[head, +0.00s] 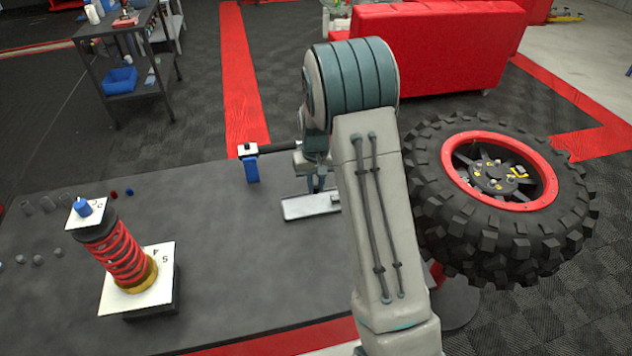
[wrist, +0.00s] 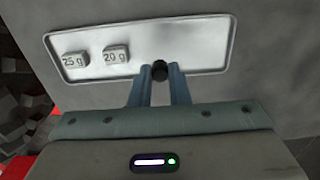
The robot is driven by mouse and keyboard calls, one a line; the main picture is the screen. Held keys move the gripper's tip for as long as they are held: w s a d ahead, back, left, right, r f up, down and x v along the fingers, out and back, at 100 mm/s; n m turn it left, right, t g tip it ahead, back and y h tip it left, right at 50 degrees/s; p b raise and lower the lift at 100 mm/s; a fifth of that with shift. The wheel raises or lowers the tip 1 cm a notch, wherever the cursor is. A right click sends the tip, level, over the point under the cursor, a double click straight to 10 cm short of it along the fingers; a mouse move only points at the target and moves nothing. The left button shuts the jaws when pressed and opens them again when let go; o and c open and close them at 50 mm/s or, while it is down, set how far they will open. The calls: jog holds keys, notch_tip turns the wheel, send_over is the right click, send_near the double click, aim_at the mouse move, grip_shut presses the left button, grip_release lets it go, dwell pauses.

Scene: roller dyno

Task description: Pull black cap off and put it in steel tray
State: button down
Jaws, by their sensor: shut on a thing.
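The black cap (wrist: 159,70) is between the tips of my gripper (wrist: 159,78) in the wrist view. My gripper is shut on it, over the near edge of the steel tray. The steel tray (wrist: 190,38) is a shallow, bright rectangle on the grey bench. In the head view the steel tray (head: 300,207) lies below my gripper (head: 318,186), partly hidden by my arm. The cap itself cannot be made out in the head view. Whether the cap touches the tray is unclear.
Two weights marked 25 g (wrist: 75,59) and 20 g (wrist: 116,55) sit in the tray's left part; its right part is clear. A red coil spring shock (head: 120,255) stands on the bench at left. A blue stand (head: 250,167) is behind the tray. A big tyre (head: 500,200) is at right.

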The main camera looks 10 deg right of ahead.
jog(key=shift+f+b, duration=1.2)
jog(key=shift+f, duration=1)
jog(key=c, duration=1.3)
grip_release()
notch_tip(320, 180, up, 14)
jog(key=shift+s, duration=0.1)
